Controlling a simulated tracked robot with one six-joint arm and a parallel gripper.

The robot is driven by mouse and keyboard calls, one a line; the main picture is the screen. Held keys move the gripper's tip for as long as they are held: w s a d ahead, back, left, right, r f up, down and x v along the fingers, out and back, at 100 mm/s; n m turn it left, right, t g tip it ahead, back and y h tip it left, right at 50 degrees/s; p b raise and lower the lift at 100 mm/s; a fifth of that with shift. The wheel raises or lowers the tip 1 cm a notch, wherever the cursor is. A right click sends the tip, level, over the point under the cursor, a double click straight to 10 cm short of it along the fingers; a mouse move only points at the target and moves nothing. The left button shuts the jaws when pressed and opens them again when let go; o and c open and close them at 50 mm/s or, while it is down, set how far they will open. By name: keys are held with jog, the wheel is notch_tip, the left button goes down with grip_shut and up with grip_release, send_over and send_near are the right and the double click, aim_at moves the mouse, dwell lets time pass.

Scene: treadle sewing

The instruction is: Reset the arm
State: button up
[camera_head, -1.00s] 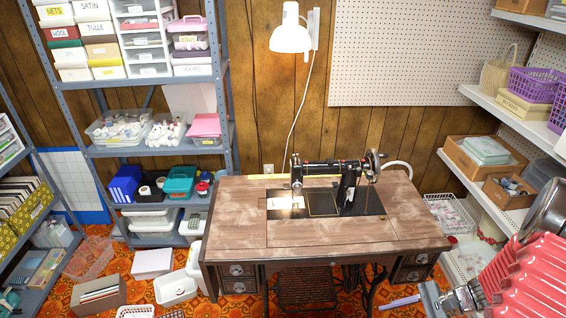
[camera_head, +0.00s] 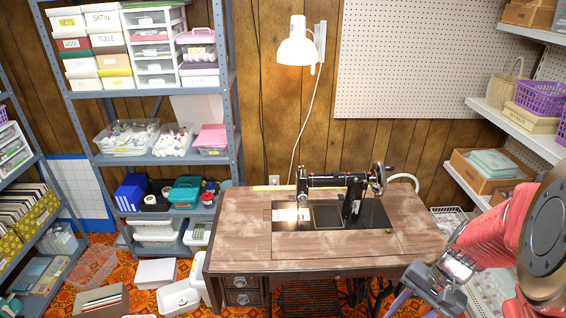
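My arm is red with silver joints and comes in from the right edge in the head view. My gripper (camera_head: 410,308) hangs at the lower right, in front of the sewing table's right front corner. The fingertips are partly cut off by the bottom edge.
A treadle sewing machine (camera_head: 346,192) stands on a wooden table (camera_head: 237,250). A wall lamp (camera_head: 296,50) hangs behind it. A metal shelf (camera_head: 150,88) with boxes is at the left, white shelves (camera_head: 514,126) at the right. Boxes lie on the floor at left.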

jog(key=s+a+r+n+t+h, duration=0.2)
jog(key=a+r, duration=0.4)
jog(key=r, duration=0.4)
jog(key=s+a+r+n+t+h, duration=0.1)
jog(key=a+r+n+t, duration=0.3)
jog(key=r, duration=0.6)
jog(key=shift+s+a+n+t+h, duration=0.3)
jog(key=shift+s+a+n+h, duration=0.15)
jog(key=shift+a+n, duration=0.7)
jog(key=shift+s+d, duration=0.1)
jog(key=shift+c, duration=0.9)
